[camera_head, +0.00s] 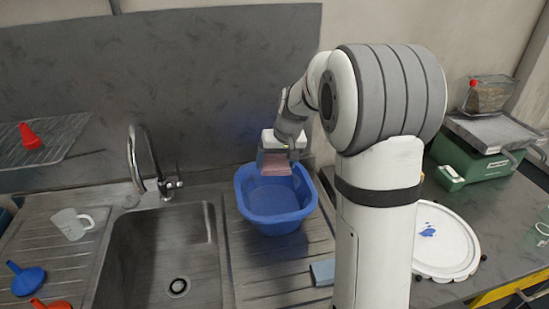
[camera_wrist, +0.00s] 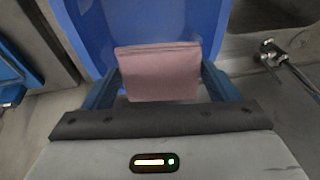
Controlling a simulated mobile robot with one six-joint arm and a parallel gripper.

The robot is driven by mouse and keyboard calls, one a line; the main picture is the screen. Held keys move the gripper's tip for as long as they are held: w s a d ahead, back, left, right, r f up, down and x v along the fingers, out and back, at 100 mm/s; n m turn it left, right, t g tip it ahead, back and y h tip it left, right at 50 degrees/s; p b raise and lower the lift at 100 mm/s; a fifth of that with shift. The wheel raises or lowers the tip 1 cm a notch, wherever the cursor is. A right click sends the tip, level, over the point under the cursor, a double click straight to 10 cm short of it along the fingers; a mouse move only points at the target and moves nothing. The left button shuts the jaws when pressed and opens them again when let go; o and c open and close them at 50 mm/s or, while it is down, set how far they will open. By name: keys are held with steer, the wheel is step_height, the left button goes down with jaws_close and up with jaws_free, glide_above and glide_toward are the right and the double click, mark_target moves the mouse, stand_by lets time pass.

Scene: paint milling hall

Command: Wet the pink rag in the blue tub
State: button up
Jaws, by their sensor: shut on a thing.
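The pink rag (camera_wrist: 160,74) is a folded block held between the two blue fingers of my gripper (camera_wrist: 158,88) in the wrist view. In the head view the rag (camera_head: 276,165) hangs under my gripper (camera_head: 276,160), at the back part of the blue tub (camera_head: 272,218). The tub stands on the ribbed drainboard right of the sink and also fills the top of the wrist view (camera_wrist: 195,22). The rag appears at or just above the tub's back rim; I cannot tell its exact height. No water is clearly visible in the tub.
A steel sink (camera_head: 160,255) with a tap (camera_head: 150,165) lies left of the tub. A blue-grey block (camera_head: 322,272) lies in front of it. A measuring jug (camera_head: 72,223) and funnels (camera_head: 27,279) are at left. A white lid (camera_head: 445,245) and green scale (camera_head: 475,160) are at right.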

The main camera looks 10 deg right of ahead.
step_height(320, 180, down, 9)
steer(key=b, duration=0.6)
stand_by(0.7)
steer(key=shift+r+p, duration=2.2)
steer(key=shift+r, duration=1.55)
steer(key=shift+r+p, duration=1.25)
steer(key=shift+r, duration=0.8)
steer(key=shift+s+f, duration=0.1)
steer(key=shift+s, duration=0.05)
